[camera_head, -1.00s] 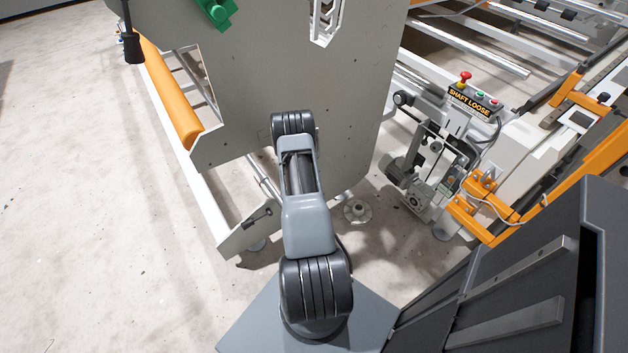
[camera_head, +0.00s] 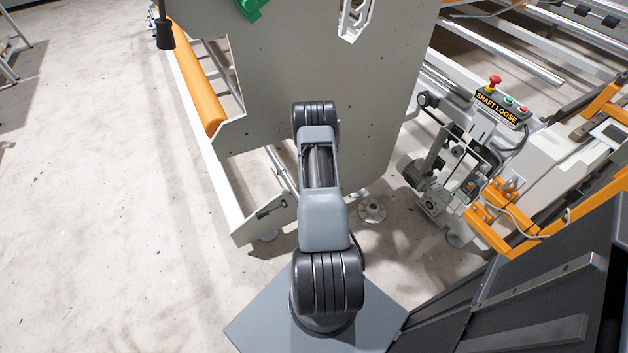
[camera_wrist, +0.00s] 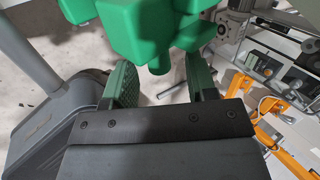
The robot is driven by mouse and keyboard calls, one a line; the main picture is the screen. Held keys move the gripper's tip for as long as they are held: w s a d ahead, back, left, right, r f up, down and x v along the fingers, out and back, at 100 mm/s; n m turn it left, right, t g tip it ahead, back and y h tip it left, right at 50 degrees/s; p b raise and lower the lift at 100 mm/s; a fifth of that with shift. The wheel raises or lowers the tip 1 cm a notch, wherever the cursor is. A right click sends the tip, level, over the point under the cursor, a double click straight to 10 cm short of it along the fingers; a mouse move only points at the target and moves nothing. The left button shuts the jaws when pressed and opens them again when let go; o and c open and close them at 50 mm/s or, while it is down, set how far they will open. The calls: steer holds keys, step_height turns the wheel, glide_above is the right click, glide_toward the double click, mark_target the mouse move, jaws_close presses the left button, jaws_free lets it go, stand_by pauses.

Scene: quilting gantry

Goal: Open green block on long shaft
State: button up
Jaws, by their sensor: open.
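The green block (camera_head: 252,8) is at the top edge of the head view, on the grey end plate (camera_head: 270,60), and partly cut off. In the wrist view the green block (camera_wrist: 140,28) is large and close, with a rounded stub pointing down. My gripper (camera_wrist: 160,76) is open, its two green-padded fingers spread to either side below the block. The stub reaches down toward the gap between the fingers. I cannot tell whether anything touches. My gripper is hidden in the head view. The shaft behind the block cannot be made out.
An orange roller (camera_head: 196,85) runs along the left of the end plate. A control box reading "SHAFT LOOSE" (camera_head: 498,106) and orange brackets (camera_head: 500,215) stand to the right. Open floor (camera_head: 90,200) lies to the left.

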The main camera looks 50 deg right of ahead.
steer(key=w+a+r, duration=0.1)
steer(key=w+a, duration=0.1)
steer(key=a, duration=1)
steer(key=shift+a+r, duration=0.3)
steer(key=shift+a, duration=0.05)
steer(key=shift+w, duration=0.1)
